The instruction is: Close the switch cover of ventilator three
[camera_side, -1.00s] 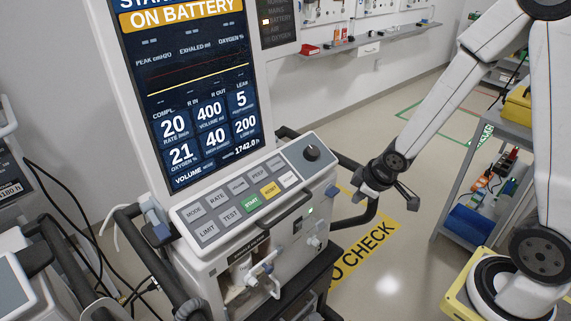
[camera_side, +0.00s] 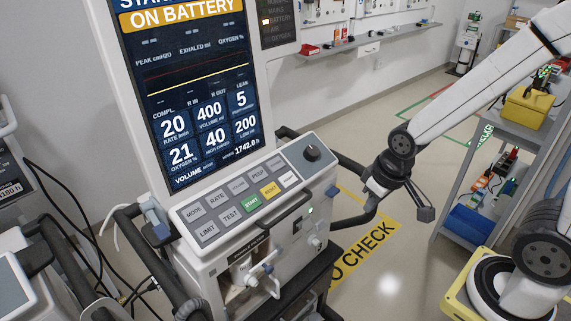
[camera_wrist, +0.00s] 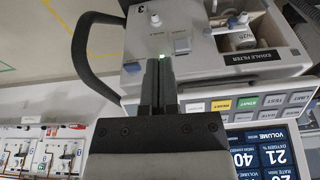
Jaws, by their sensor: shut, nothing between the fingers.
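The ventilator (camera_side: 235,235) stands left of centre in the side view, its screen reading "ON BATTERY". The wrist view shows its pale casing (camera_wrist: 140,35) marked "3", with a green lamp (camera_wrist: 162,56). A small light block (camera_wrist: 182,45) sits beside that lamp and may be the switch cover; I cannot tell, nor whether it is open. The lamp also shows in the side view (camera_side: 309,211). My gripper (camera_side: 425,214) is in the air right of the ventilator, apart from it. Its fingers (camera_wrist: 158,82) are shut and empty, and hide part of the casing in the wrist view.
A black rail (camera_wrist: 88,45) curves out from the ventilator's side, between it and my gripper in the side view. A grey shelf cart (camera_side: 505,150) with a yellow box (camera_side: 527,108) stands at the right. Floor between cart and ventilator is open. Another machine (camera_side: 30,280) stands at left.

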